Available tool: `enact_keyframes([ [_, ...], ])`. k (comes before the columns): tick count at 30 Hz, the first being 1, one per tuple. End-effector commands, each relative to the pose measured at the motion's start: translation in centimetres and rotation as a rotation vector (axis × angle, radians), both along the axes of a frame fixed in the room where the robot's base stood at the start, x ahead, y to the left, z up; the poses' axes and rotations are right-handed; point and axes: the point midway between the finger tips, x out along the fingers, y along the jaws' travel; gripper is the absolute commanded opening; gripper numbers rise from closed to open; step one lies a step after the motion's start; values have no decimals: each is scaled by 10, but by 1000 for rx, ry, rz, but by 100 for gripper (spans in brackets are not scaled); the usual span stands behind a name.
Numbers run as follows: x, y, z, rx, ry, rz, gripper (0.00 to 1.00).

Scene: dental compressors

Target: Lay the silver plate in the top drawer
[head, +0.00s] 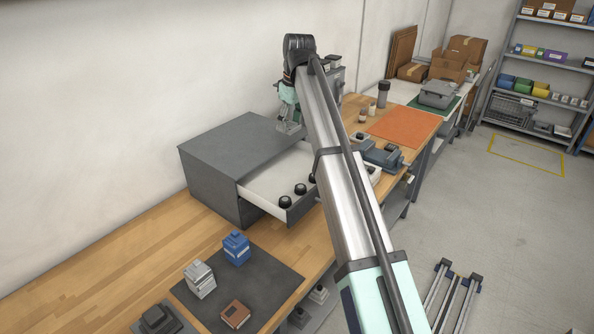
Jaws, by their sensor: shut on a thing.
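The drawer (262,187) of the dark grey cabinet (212,160) is pulled open toward the right, with a pale inside. My gripper (290,127) points down above the back of the open drawer, beside the cabinet top. It is shut on a small grey, metallic thing, which seems to be the silver plate; the jaws hide most of it. I cannot tell how high it hangs over the drawer floor. My arm hides the drawer's right end.
A dark mat (262,283) in front of the cabinet holds a blue block (236,248), a silver-grey block (200,279) and a brown block (235,314). Beyond the drawer are an orange mat (403,127) and grey-blue devices (382,155). The wall is close behind the cabinet.

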Motion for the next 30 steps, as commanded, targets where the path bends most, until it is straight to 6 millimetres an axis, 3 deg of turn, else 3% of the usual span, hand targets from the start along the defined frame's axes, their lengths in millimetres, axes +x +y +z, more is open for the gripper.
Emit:
enact_keyframes([
  [15,-2,-1,-117,-1,2,1,19],
  [30,-1,-1,-163,0,1,1,19],
])
